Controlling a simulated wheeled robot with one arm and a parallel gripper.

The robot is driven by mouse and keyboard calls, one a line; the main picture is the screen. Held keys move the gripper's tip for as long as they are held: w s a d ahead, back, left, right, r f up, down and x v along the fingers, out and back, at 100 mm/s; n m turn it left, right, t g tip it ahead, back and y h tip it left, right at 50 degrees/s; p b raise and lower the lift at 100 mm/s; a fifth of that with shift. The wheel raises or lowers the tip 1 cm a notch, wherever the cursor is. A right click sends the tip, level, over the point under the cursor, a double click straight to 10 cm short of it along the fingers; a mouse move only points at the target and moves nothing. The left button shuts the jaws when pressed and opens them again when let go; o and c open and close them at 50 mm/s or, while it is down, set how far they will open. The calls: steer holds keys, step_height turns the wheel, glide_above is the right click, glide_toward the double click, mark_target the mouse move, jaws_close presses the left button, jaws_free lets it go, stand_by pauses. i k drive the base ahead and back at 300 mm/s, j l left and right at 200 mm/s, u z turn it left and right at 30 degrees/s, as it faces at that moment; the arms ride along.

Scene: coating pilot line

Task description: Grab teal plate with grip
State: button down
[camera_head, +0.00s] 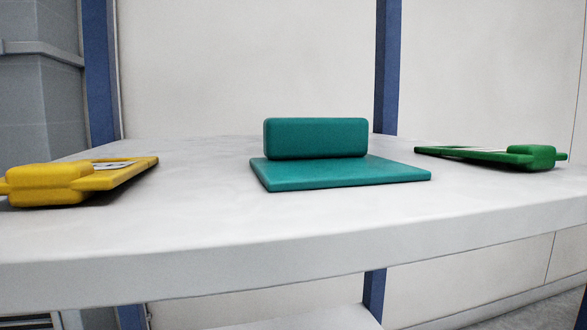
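A teal plate (345,175) lies flat near the middle of the white table. A thick rounded teal grip block (315,138) stands up from the rear part of the plate. My gripper does not show in the head view, so nothing of it can be seen near the plate.
The plate is on a white table (250,240) with a thick front edge. A yellow handled board (60,183) lies at the left and a green handled board (500,156) at the right. Bare tabletop separates them from the teal plate. Blue posts (387,65) and a pale wall stand behind.

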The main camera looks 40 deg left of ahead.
mark_target(301, 153)
steer(key=k+u, duration=0.2)
steer(key=u, duration=1.5)
